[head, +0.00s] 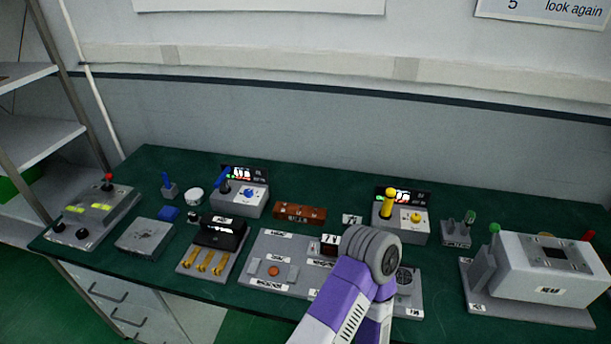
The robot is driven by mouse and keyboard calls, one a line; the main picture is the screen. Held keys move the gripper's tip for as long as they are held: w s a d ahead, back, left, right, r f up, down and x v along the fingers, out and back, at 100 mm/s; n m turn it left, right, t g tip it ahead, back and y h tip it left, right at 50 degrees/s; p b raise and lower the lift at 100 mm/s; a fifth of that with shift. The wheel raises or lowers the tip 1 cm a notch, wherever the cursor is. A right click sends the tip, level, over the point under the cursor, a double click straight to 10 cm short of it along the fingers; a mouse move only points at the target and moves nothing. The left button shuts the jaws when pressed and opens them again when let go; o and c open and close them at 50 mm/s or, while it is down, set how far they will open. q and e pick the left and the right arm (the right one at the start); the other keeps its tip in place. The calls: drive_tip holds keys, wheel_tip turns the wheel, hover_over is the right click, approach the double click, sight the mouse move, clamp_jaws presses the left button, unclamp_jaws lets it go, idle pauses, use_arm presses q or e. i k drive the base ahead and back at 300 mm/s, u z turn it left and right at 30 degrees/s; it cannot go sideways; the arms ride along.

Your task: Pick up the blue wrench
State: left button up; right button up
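No blue thing here is clearly a wrench at this size. A slim blue piece (165,180) stands upright in a small grey block at the left of the table. A tilted blue handle (222,179) rises from a grey box (240,200) with a lit display and a blue knob. A flat dark-blue block (168,213) lies in front of the upright piece. A purple and white arm of mine (345,295) comes in from the bottom, right of centre, ending in view at a grey round joint. Neither gripper shows, and the arm hides part of the grey panel behind it.
A grey panel (262,250) fills the middle front of the green table. Left are a control box with a red-topped lever (90,220) and a plate with brass parts (203,260). A yellow-handled box (402,226) stands behind my arm. A large grey machine (545,268) stands right.

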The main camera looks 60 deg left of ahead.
sight(223, 181)
drive_tip(key=z, duration=1.15)
drive_tip(key=k, duration=1.4)
drive_tip(key=u, duration=1.95)
